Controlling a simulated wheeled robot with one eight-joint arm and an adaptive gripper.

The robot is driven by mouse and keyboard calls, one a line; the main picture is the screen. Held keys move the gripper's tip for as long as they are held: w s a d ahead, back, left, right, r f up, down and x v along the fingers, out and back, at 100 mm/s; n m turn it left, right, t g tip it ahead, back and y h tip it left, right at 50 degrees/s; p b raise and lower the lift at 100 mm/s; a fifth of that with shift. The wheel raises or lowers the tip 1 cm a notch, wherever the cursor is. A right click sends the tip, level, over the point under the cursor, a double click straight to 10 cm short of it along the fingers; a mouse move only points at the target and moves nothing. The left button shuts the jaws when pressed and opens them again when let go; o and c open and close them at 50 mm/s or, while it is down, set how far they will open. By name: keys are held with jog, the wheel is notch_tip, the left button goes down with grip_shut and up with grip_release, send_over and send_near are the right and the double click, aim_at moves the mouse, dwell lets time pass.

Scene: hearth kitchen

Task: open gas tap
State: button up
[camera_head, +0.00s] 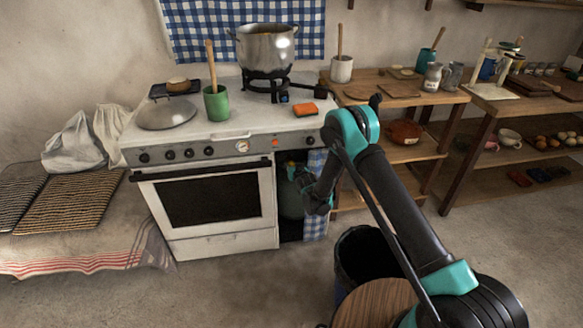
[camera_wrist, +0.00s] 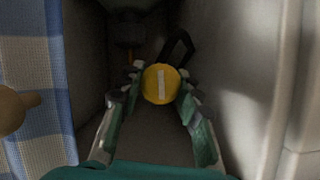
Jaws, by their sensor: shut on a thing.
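The gas tap is a round yellow knob (camera_wrist: 161,84) with a white stripe, in the middle of the wrist view. The stripe stands nearly upright in that picture. My gripper (camera_wrist: 161,88) has its two fingers on the left and right sides of the knob, shut on it. In the head view my gripper (camera_head: 291,168) reaches into the dark opening at the right of the stove, above a greenish gas cylinder (camera_head: 289,204). The knob cannot be made out there, and my arm hides part of the opening.
The white stove (camera_head: 224,246) borders the opening on the left. A blue checked curtain (camera_head: 316,222) hangs at its right, and also at the left of the wrist view (camera_wrist: 38,60). A dark bin (camera_head: 362,250) and a round wooden top (camera_head: 376,303) stand in front of the shelves.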

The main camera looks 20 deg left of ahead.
jog(key=n+t+h, duration=0.1)
jog(key=n, duration=0.2)
jog(key=shift+s+a+h, duration=0.1)
jog(key=shift+h, duration=0.3)
jog(key=n+t+h, duration=0.1)
jog(key=n, duration=0.2)
jog(key=shift+t+h, duration=0.3)
jog(key=n+t+h, duration=0.1)
jog(key=n, duration=0.2)
jog(key=shift+n+t, duration=0.3)
jog(key=shift+n+t+h, duration=0.3)
jog(key=shift+n+t, duration=0.4)
jog(key=shift+n, duration=0.7)
jog(key=o, duration=1.2)
